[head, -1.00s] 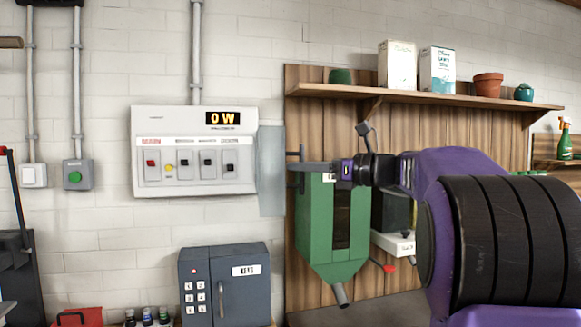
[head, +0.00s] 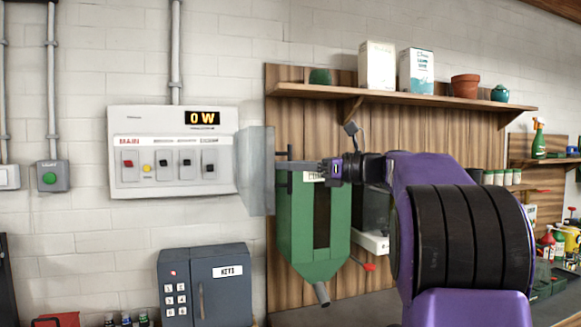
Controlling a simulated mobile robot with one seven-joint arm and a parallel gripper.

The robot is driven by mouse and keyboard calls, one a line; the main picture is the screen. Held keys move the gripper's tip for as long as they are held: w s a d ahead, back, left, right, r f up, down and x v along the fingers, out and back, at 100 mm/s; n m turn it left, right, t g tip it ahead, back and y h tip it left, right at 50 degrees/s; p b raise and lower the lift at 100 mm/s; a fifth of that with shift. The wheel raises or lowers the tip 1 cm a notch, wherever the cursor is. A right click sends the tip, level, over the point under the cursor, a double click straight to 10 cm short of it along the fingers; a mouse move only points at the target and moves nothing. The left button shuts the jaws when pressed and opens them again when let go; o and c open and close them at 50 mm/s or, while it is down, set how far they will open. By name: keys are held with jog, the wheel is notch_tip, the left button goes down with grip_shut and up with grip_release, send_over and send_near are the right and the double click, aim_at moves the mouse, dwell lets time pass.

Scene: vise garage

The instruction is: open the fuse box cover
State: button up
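The fuse box (head: 130,185) is a white panel on the wall at left, with a lit "0 W" display and a row of switches. Its cover (head: 261,185) is a translucent grey panel at the box's right side. It stands swung open, clear of the switches, and shows foreshortened. A dark bracket-shaped handle (head: 290,187) sticks out from the cover's right edge. My gripper (head: 292,166) is at this handle, pointing left. Its fingers show side-on as one thin bar across the handle and look shut on it; the gap between them is hidden.
A green hopper-shaped unit (head: 300,245) hangs on the wooden backboard just behind and below my gripper. A shelf (head: 400,97) with tins and pots runs above. A grey key box (head: 228,300) stands below the fuse box. The wall left of the fuse box has conduits and a green button box (head: 50,177).

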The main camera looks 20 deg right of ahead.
jog(key=shift+o, duration=0.2)
jog(key=v, duration=1.7)
jog(key=shift+d, duration=0.2)
jog(key=shift+s, duration=0.1)
